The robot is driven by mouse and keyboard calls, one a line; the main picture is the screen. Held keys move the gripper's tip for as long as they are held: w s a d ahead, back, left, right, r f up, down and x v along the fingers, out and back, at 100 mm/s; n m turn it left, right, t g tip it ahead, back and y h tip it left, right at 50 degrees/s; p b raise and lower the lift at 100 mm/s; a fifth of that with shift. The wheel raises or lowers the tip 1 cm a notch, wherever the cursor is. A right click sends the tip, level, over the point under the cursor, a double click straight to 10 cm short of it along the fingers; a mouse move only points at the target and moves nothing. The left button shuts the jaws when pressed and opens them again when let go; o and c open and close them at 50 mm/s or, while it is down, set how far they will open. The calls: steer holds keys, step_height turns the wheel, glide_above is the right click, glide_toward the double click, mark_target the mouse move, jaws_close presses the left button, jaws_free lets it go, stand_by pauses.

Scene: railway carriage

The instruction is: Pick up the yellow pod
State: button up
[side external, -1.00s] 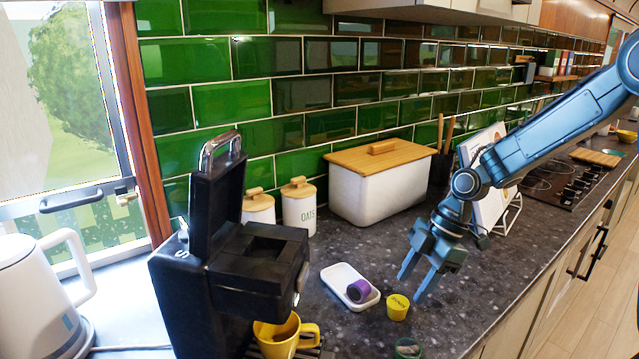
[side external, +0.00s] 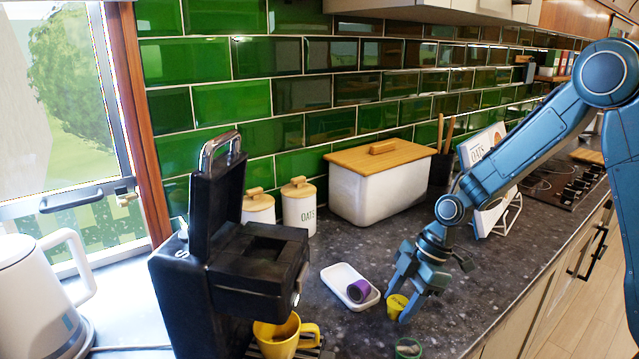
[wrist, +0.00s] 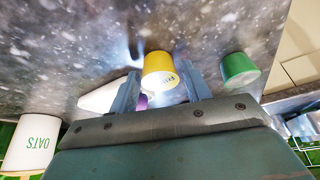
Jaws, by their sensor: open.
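The yellow pod (side external: 396,305) stands on the dark speckled counter, to the right of the small white tray. In the side external view my gripper (side external: 396,304) is lowered around it, with one finger on each side. In the wrist view the yellow pod (wrist: 158,70) shows between the two open fingers of my gripper (wrist: 160,82). A gap shows on the right side of the pod there; I cannot tell whether the left finger touches it. One finger partly hides the pod in the side external view.
A purple pod (side external: 359,291) lies in the white tray (side external: 334,273). A green pod (side external: 407,348) stands near the counter's front edge, close to my gripper. A coffee machine (side external: 262,290) with a yellow mug (side external: 275,342) stands at left. A white bin (side external: 372,190) stands behind.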

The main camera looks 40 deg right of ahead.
mark_target(401, 302)
stand_by(0.3)
steer(key=c, duration=0.7)
steer(key=shift+c, duration=0.2)
steer(key=shift+r, duration=0.1)
step_height(401, 302, up, 20)
stand_by(0.3)
stand_by(0.5)
